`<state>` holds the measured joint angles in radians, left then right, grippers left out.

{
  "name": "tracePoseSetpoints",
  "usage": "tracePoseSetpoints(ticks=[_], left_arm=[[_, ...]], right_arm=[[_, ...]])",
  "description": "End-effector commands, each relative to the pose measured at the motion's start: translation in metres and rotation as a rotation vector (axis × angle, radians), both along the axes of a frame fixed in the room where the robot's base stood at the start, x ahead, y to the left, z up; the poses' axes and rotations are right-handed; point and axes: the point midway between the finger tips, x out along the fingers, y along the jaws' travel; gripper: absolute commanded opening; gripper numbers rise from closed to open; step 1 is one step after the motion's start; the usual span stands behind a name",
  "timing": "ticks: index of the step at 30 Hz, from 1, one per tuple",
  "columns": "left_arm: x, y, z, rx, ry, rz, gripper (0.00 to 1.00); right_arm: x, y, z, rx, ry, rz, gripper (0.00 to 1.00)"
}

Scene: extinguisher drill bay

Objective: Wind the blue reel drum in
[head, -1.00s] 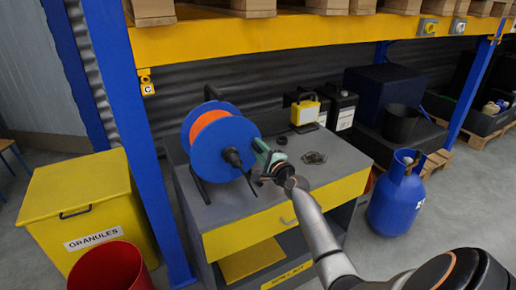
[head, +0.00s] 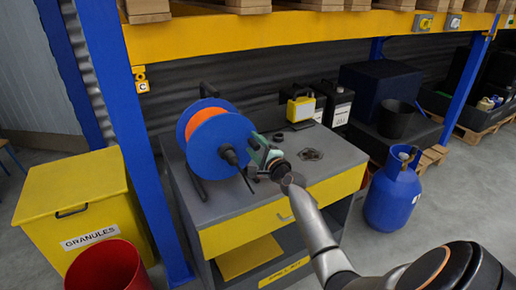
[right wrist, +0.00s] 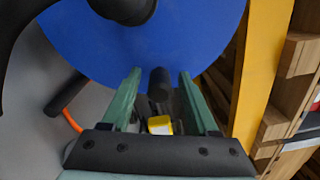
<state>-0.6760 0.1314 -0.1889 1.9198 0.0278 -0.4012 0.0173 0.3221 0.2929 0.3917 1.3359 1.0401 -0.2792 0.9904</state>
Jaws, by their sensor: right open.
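The blue reel drum (head: 208,151) stands on a black frame on the grey-topped bench, with orange hose wound on it. A black hub and crank part (head: 229,154) sticks out from its near face. My right gripper (head: 252,155) is beside that face, at its right, with green fingers open. In the right wrist view, the gripper (right wrist: 160,75) points at the blue drum face (right wrist: 200,35). A black handle knob (right wrist: 159,84) shows between the spread fingers, with room on both sides. Whether a finger touches it, I cannot tell. My left gripper is not in view.
The bench top (head: 322,167) holds a yellow lamp-like box (head: 301,109), black canisters (head: 338,107) and a small dark item (head: 310,154). A blue gas cylinder (head: 392,195) stands at right. A blue rack post (head: 133,140) rises at left, beside the yellow granules bin (head: 75,200).

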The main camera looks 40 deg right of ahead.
Motion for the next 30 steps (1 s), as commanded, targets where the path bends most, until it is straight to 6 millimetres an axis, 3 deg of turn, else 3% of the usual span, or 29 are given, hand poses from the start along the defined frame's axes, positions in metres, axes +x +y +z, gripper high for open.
tracePoseSetpoints(ticks=[5,19,24,30], left_arm=[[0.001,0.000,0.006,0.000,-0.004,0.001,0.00],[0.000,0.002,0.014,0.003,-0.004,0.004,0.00],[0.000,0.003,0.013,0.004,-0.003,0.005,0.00],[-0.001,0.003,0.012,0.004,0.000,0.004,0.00]], right_arm=[[-0.016,0.004,0.000,0.001,0.003,0.001,0.60],[-0.101,0.023,-0.001,0.000,0.002,0.000,0.60],[-0.116,0.027,-0.001,0.000,0.001,0.000,0.60],[-0.121,0.028,0.000,0.000,0.001,0.000,0.60]])
